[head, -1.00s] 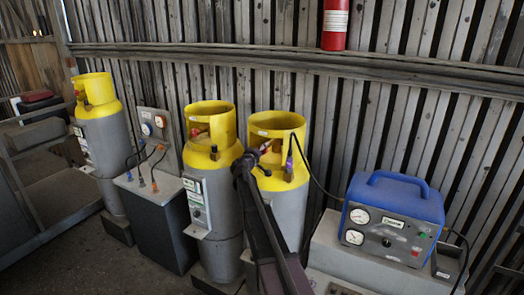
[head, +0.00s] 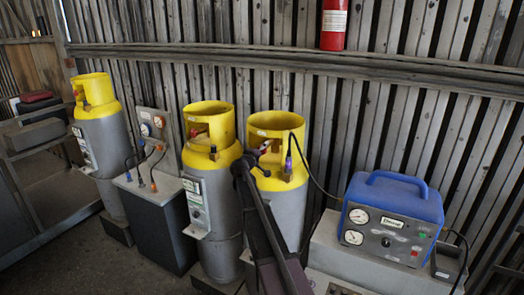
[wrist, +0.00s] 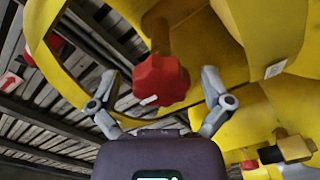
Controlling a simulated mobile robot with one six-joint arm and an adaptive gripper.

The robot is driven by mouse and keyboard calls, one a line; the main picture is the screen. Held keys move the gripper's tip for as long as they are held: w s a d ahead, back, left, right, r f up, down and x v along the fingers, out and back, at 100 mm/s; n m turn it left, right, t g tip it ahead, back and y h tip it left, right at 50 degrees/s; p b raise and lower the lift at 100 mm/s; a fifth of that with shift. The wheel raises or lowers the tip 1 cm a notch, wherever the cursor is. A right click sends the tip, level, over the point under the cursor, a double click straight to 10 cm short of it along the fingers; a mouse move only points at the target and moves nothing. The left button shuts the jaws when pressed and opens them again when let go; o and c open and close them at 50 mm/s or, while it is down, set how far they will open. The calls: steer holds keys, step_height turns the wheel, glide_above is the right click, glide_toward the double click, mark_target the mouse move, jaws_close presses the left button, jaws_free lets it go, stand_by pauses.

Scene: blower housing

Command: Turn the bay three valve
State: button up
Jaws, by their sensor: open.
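Several grey gas cylinders with yellow collars stand along the wall in the head view. My gripper (head: 264,149) is at the collar opening of the rightmost cylinder (head: 276,205). In the wrist view a red valve knob (wrist: 160,80) on a brass stem sits inside the yellow collar (wrist: 85,75). My open gripper (wrist: 160,82) has one finger on each side of the knob, with visible gaps. I cannot read a bay number on any cylinder. The middle cylinder (head: 222,225) and the left cylinder (head: 100,135) have similar collars and valves.
A blue machine with gauges (head: 392,217) sits on a grey stand right of the cylinders. A dark hose runs from it to the right cylinder. A dark box with cables (head: 155,225) stands between the left and middle cylinders. A red extinguisher (head: 334,25) hangs above.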

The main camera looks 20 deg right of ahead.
steer(key=v, duration=1.2)
stand_by(0.6)
steer(key=s+a+f+m+g+y+b, duration=0.1)
steer(key=s+a+f+g+y+b, duration=0.15)
steer(key=s+f, duration=0.6)
steer(key=s+a+f+m+g+y+b, duration=0.2)
steer(key=s+f+g+y, duration=0.15)
steer(key=s+f, duration=0.5)
steer(key=s+a+f+n+g+y+b, duration=0.1)
steer(key=s+a+f+g+y, duration=0.1)
steer(key=s+a+f+y, duration=0.2)
steer(key=s+a+f+n+g+y+b, duration=0.1)
steer(key=s+a+f+g+y+b, duration=0.1)
steer(key=s+a, duration=0.8)
steer(key=s+f+g+y, duration=0.1)
steer(key=s+f+y, duration=0.1)
steer(key=s+f, duration=0.1)
steer(key=shift+s+f, duration=0.15)
steer(key=shift+s, duration=0.2)
